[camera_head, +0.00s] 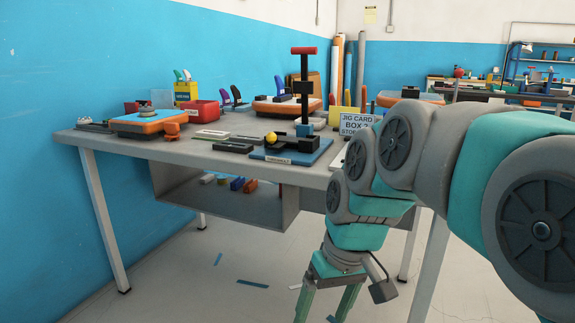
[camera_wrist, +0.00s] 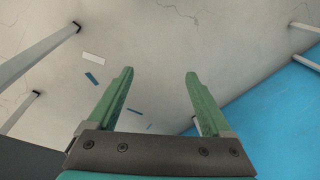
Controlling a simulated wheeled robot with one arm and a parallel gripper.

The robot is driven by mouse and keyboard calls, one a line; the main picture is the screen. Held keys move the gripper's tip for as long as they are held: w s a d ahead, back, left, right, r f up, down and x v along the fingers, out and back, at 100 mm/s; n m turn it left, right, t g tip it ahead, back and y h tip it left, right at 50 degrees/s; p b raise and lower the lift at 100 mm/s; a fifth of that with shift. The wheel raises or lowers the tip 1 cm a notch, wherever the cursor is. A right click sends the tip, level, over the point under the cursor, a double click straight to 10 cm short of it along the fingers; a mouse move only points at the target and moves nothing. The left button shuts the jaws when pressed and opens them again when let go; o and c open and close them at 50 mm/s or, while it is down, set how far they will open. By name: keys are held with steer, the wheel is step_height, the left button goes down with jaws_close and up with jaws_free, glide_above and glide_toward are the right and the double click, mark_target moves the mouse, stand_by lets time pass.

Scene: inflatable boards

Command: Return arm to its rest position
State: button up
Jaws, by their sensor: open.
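My gripper (camera_wrist: 160,80) shows in the wrist view with its two green fingers apart and nothing between them. It points down toward the pale cracked floor (camera_wrist: 150,35). In the head view my gripper (camera_head: 328,304) hangs at the bottom, in front of the table and below the height of its top, with the fingertips cut off by the frame edge. My teal and grey arm comes in from the right and bends downward.
A grey workbench (camera_head: 185,148) holds orange and blue boards (camera_head: 148,122), a black stand with a red top (camera_head: 305,88) and a jig card sign (camera_head: 358,122). A shelf (camera_head: 215,197) hangs beneath. Strips (camera_head: 252,284) lie on the floor. A blue wall (camera_head: 60,90) stands left.

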steer(key=s+d+f+m, duration=0.1)
steer(key=s+d+f, duration=0.2)
steer(key=s, duration=0.2)
steer(key=s+d+f+m+g+h, duration=0.1)
steer(key=s+d+f, duration=0.2)
steer(key=s, duration=0.3)
steer(key=s+d+f+m+g+h, duration=0.1)
steer(key=s+d+f, duration=0.2)
steer(key=s+f, duration=0.2)
steer(key=shift+s+m, duration=0.3)
steer(key=shift+s, duration=0.25)
